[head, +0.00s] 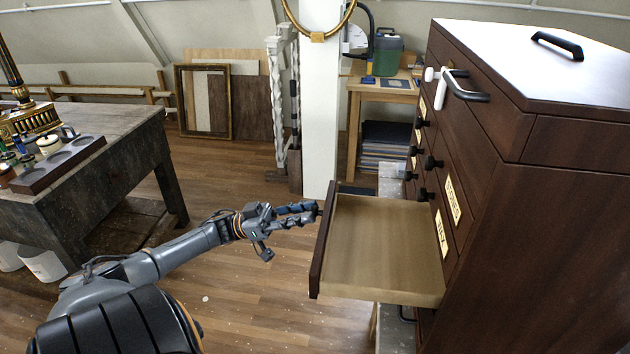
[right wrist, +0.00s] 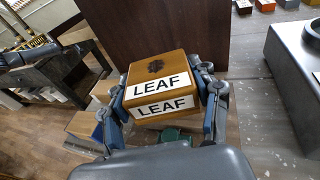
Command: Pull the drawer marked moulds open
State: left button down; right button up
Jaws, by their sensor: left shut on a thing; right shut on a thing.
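One drawer (head: 385,245) of the dark wood cabinet stands well pulled out and looks empty inside. Its front panel (head: 320,250) faces away to the left, so any label on it is hidden; I cannot read "moulds" anywhere. My left gripper (head: 312,212) is shut at the outer side of that front, on the drawer's knob, which the fingers hide. In the right wrist view my right gripper (right wrist: 165,98) is shut on a wooden box (right wrist: 158,66) with LEAF on two faces. The right gripper is not in the head view.
The cabinet (head: 550,200) carries several other shut drawers with black knobs and cream labels. A dark workbench (head: 80,180) with a rack of pots stands at the left. A white post (head: 320,110) rises behind the drawer. Bare floor lies between the bench and drawer.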

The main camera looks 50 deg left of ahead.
pick_arm(q)
jog(key=c, duration=1.1)
grip_release()
jog(key=v, duration=1.2)
